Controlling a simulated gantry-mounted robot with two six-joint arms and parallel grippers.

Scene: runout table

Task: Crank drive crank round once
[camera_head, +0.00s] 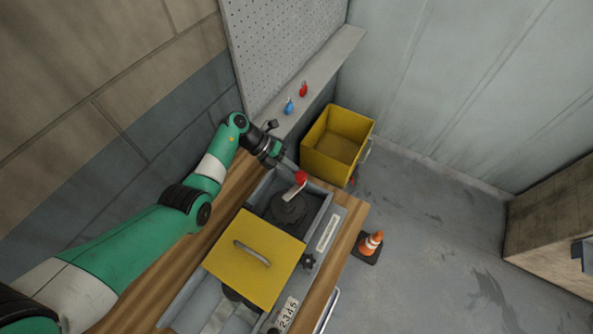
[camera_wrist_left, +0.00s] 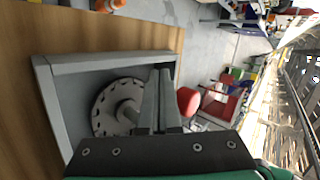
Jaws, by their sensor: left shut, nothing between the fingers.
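The drive crank has a red knob (camera_head: 300,178) on a pale arm (camera_head: 292,192), over a dark round disc (camera_head: 287,210) in a grey housing on the wooden bench. In the left wrist view the knob (camera_wrist_left: 188,101) shows just right of my fingers, and the perforated disc (camera_wrist_left: 105,104) lies to their left. The fingers hide most of the crank arm there. My left gripper (camera_head: 284,164) is at the housing's far end, close beside the knob; its fingers (camera_wrist_left: 160,82) are shut and empty. I cannot tell whether they touch the knob. My right gripper is out of view.
A yellow cover with a handle (camera_head: 252,254) lies over the housing's near part. A small black knob (camera_head: 309,262) and a number plate (camera_head: 288,312) are on its right side. A yellow bin (camera_head: 337,145) stands beyond the bench, and an orange cone (camera_head: 371,243) on the floor.

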